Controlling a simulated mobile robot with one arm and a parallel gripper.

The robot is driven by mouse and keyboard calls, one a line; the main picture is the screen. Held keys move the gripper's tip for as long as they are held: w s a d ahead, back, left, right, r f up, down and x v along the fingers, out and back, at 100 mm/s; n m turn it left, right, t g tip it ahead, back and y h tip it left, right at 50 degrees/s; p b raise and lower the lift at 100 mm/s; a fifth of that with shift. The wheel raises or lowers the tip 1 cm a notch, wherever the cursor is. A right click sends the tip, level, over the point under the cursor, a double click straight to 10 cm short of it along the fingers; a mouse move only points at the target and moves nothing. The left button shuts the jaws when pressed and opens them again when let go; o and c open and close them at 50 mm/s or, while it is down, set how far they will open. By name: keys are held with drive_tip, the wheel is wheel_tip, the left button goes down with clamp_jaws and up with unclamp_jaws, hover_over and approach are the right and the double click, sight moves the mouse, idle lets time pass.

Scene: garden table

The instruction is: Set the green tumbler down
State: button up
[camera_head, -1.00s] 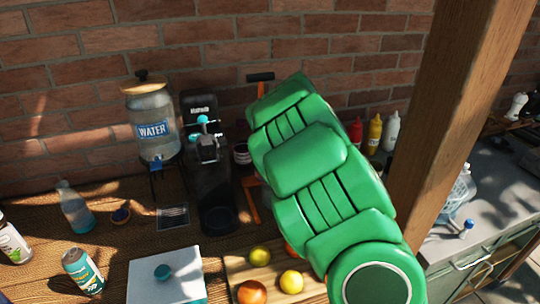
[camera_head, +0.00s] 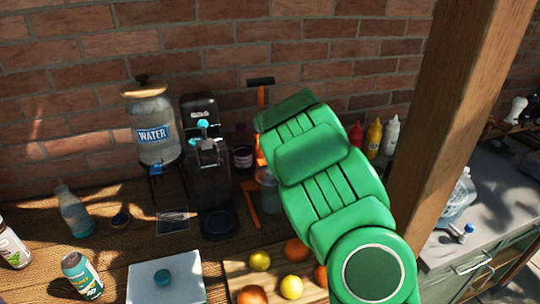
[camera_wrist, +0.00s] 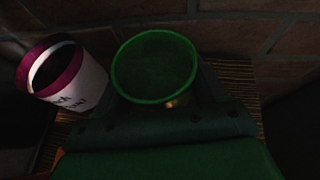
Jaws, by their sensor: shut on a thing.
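The green tumbler (camera_wrist: 155,65) shows in the wrist view with its round rim toward the camera and a dark inside. My gripper (camera_wrist: 158,103) is shut on it; the dark green gripper body fills the lower part of that view, and its fingertips are hard to make out in the dark. The tumbler is above or at a wood-slatted surface, but I cannot tell whether its base touches. In the head view my green arm hides the gripper, and I cannot make out the tumbler.
A white and purple container (camera_wrist: 65,75) stands close left of the tumbler, near the brick wall (camera_wrist: 225,28). In the head view a black coffee machine (camera_head: 208,165), an orange stand (camera_head: 252,205), a water dispenser (camera_head: 155,130) and a fruit board (camera_head: 238,268) surround the area. Sauce bottles (camera_head: 374,138) stand right.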

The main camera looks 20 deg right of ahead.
drive_tip(key=shift+f, duration=0.15)
drive_tip(key=o, duration=1)
drive_tip(key=shift+o, duration=0.2)
drive_tip(key=shift+s+r, duration=0.1)
drive_tip(key=shift+r, duration=0.1)
drive_tip(key=v, duration=0.9)
drive_tip(key=shift+s+d, duration=0.15)
drive_tip(key=shift+s, duration=0.1)
drive_tip(key=shift+v, duration=1.15)
drive_tip(key=shift+w+r, duration=0.1)
drive_tip(key=shift+r, duration=0.1)
